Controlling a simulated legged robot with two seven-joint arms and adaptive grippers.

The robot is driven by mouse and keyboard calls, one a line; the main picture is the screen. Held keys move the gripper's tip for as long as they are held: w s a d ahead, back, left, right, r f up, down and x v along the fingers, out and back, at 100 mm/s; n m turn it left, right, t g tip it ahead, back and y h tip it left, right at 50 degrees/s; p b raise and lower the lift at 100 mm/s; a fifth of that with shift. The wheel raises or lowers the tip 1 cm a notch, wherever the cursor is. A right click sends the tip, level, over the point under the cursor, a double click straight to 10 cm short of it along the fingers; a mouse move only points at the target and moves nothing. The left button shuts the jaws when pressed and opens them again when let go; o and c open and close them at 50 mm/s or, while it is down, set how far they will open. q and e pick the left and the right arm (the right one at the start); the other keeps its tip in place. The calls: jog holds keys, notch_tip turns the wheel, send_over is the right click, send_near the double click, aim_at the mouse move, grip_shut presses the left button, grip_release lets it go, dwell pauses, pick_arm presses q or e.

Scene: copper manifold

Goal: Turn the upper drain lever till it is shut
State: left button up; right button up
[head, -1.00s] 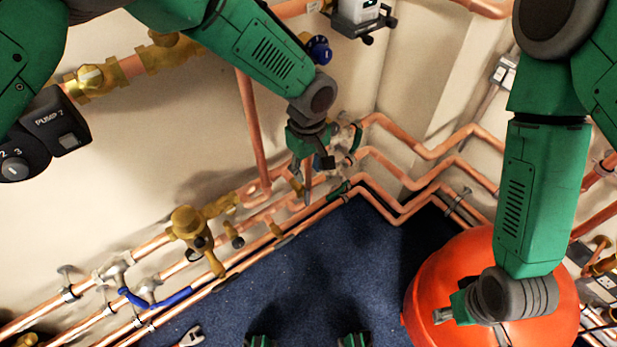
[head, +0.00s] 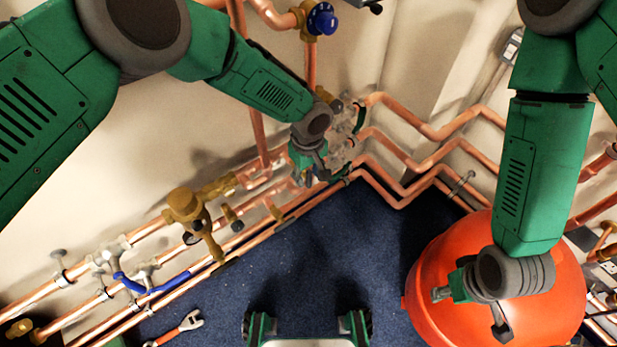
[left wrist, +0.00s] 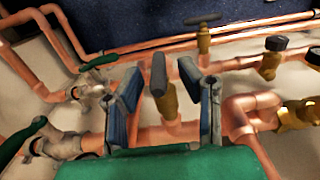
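In the left wrist view a brass drain valve (left wrist: 171,108) with a dark grey lever (left wrist: 158,74) stands on a copper pipe; it appears to be the upper drain. My left gripper (left wrist: 168,88) is open, one finger on each side of this lever, with gaps visible between fingers and lever. The lever lies roughly along the fingers' direction. In the head view my left gripper (head: 309,172) is at the pipes by the corner and hides the valve. My right gripper (head: 465,300) is over the red tank.
Green-handled valves (left wrist: 100,62) sit left of my left gripper in the wrist view. Blue-handled valves (head: 150,286) and a brass fitting (head: 185,205) are along the pipes. A red tank (head: 430,310) stands right.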

pick_arm(q)
jog(key=shift+f, duration=0.55)
jog(key=shift+d, duration=0.2)
grip_shut()
jog(key=shift+w+a+f+y+b, duration=0.2)
jog(key=shift+y+b, duration=0.2)
jog(key=shift+b, duration=0.65)
jog(key=shift+d+r+g+b, duration=0.15)
jog(key=shift+g+b, duration=0.25)
jog(key=shift+r, duration=0.1)
grip_release()
